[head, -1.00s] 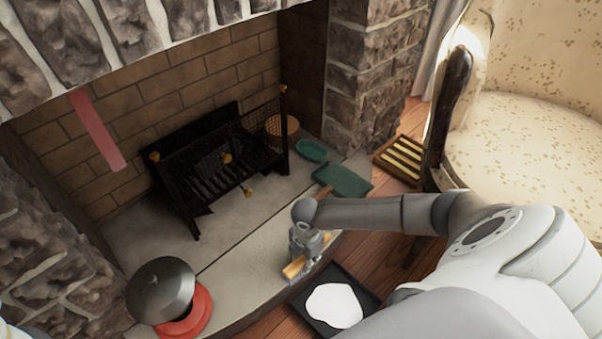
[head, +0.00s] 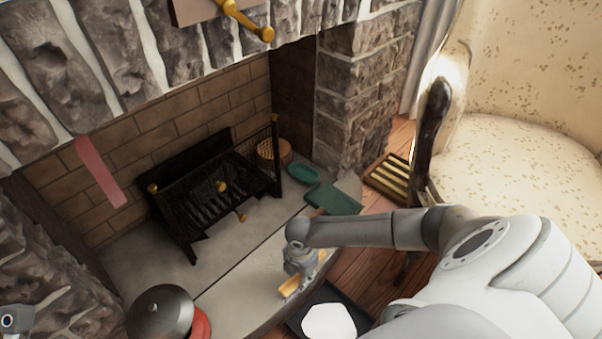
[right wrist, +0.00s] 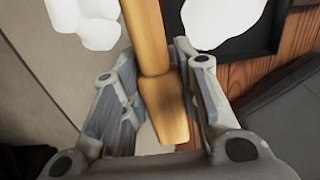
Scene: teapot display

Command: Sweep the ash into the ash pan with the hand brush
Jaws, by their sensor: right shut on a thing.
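My right gripper (head: 298,268) is shut on the wooden handle of the hand brush (head: 289,287), over the front edge of the hearth. In the right wrist view, this handle (right wrist: 165,105) runs between the fingers and out of the top; its brush head is not clearly visible. White lumps that look like ash (right wrist: 82,20) show left of the handle, over the pale hearth. A black square pan (head: 297,325), apparently the ash pan, lies on the floor just below the gripper with a white mass (head: 328,322) in it. A grey part of my left gripper (head: 15,320) shows at the left edge; its fingers are hidden.
A black fire grate (head: 215,185) stands on the hearth (head: 235,290). A green shovel (head: 335,199) and green dish (head: 303,173) lie behind my right arm. A dark lid (head: 160,312) and red pot (head: 201,324) are bottom left. An armchair (head: 510,160) blocks the right.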

